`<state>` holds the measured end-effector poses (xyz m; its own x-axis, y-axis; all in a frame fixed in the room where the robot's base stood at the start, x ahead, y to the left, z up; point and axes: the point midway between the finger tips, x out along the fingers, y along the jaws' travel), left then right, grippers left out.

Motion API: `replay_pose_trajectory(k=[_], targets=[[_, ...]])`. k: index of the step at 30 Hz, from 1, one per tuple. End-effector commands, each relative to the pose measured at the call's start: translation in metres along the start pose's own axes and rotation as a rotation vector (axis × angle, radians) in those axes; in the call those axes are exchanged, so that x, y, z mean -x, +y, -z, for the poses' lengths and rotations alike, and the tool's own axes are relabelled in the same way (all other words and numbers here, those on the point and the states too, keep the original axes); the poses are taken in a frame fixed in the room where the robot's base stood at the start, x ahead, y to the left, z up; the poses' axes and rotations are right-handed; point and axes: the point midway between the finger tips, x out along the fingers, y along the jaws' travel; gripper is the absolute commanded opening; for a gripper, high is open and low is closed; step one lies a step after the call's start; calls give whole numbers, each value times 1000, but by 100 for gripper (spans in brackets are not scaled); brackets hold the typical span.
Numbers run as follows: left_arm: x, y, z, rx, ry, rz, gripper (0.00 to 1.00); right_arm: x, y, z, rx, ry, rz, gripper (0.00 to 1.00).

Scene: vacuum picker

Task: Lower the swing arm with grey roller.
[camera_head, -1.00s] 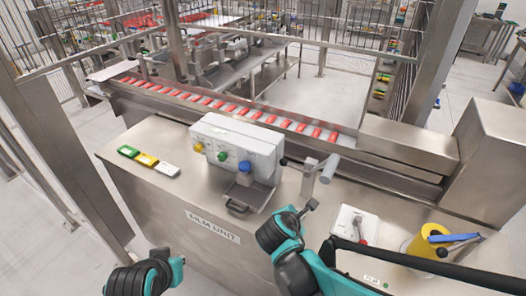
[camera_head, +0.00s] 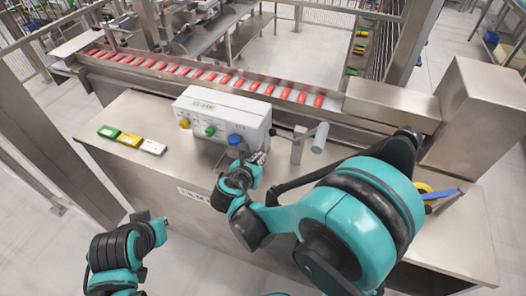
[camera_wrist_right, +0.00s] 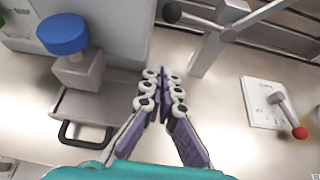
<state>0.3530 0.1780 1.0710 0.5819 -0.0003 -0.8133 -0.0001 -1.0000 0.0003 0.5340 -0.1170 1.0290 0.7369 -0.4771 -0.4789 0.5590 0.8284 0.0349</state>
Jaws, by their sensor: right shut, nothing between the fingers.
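The swing arm is a thin grey bar on an upright post (camera_head: 297,151), with a black ball at its left end. Its grey roller (camera_head: 319,137) is at the raised right end. The post also shows in the right wrist view (camera_wrist_right: 207,55), where the black ball (camera_wrist_right: 173,11) is near the top. My right gripper (camera_head: 259,157) is beside the blue knob, left of the post and apart from it. In the right wrist view its fingers (camera_wrist_right: 161,73) are together and empty, below the black ball. My left gripper (camera_head: 161,224) hangs in front of the bench; its fingers are too small to judge.
The white control box (camera_head: 222,108) has yellow, green and blue (camera_head: 235,139) knobs. A conveyor (camera_head: 160,80) with red items runs behind. A red-tipped lever on a white plate (camera_wrist_right: 255,113) stands right of the post.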

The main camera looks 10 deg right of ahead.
Motion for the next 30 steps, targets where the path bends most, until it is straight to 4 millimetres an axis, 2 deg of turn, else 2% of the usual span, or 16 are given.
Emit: replay_pose_trajectory(k=[12, 16, 21, 30], targets=[[-20, 0, -14, 0, 0, 0, 0, -89, -1, 2, -3, 0, 4, 0], [-17, 0, -12, 0, 0, 0, 0, -80, -1, -20, -1, 0, 0, 0], [-16, 0, -12, 0, 0, 0, 0, -74, -1, -34, -1, 0, 0, 0], [-16, 0, -12, 0, 0, 0, 0, -73, 0, -38, -1, 0, 0, 0]])
